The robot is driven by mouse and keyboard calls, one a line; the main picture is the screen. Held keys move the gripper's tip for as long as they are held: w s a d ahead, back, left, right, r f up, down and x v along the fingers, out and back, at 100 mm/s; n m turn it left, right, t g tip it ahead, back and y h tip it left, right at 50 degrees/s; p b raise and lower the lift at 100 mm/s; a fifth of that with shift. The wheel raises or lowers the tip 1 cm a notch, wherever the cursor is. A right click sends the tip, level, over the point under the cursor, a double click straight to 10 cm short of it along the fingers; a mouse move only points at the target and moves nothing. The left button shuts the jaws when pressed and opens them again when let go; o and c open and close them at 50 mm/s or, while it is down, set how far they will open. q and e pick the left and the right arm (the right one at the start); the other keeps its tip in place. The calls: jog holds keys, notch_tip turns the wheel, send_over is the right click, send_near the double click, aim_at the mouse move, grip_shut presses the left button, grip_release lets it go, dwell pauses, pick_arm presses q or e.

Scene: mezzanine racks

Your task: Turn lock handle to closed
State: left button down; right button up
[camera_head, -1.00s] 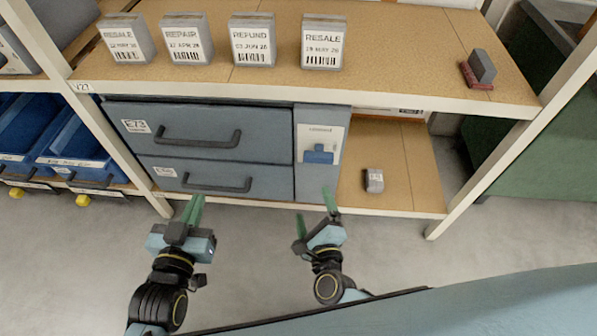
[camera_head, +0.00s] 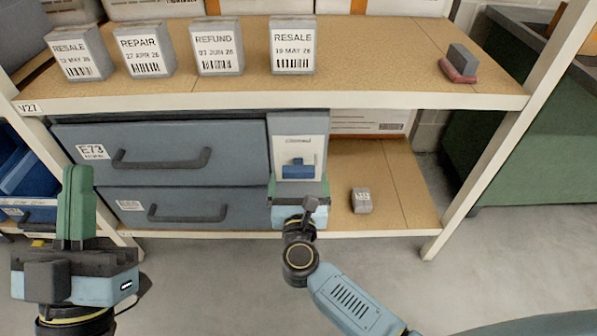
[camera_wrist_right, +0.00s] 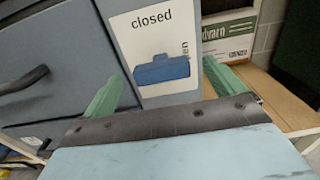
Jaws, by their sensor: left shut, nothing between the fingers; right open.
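The blue lock handle (camera_head: 298,170) sits on a pale plate (camera_head: 299,152) on the grey panel right of the drawers. In the right wrist view the handle (camera_wrist_right: 160,69) lies roughly level, below the printed word "closed"; a sideways word ending in "en" is partly hidden beside it. My right gripper (camera_head: 299,190) is open just in front of and below the handle. In the wrist view its green fingers stand on either side of the handle, apart from it. My left gripper (camera_head: 76,178) is shut and empty, in front of the drawers' left end.
Two grey drawers (camera_head: 185,152) with dark bar handles are left of the panel. Several labelled boxes and a red-based block (camera_head: 459,64) stand on the shelf above. A small grey box (camera_head: 361,200) lies on the lower shelf, right of my right gripper.

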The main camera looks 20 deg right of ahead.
aim_at(299, 173)
pick_arm(q)
jog(key=shift+s+a+r+t+b, duration=0.15)
jog(key=shift+s+r+t+b, duration=0.15)
jog(key=shift+s+t, duration=0.2)
jog(key=shift+s+a+r+t+b, duration=0.15)
jog(key=shift+s+t+b, duration=0.15)
jog(key=shift+t, duration=0.2)
pick_arm(e)
jog(key=x, duration=0.5)
jog(key=shift+s, duration=0.1)
jog(key=c, duration=1)
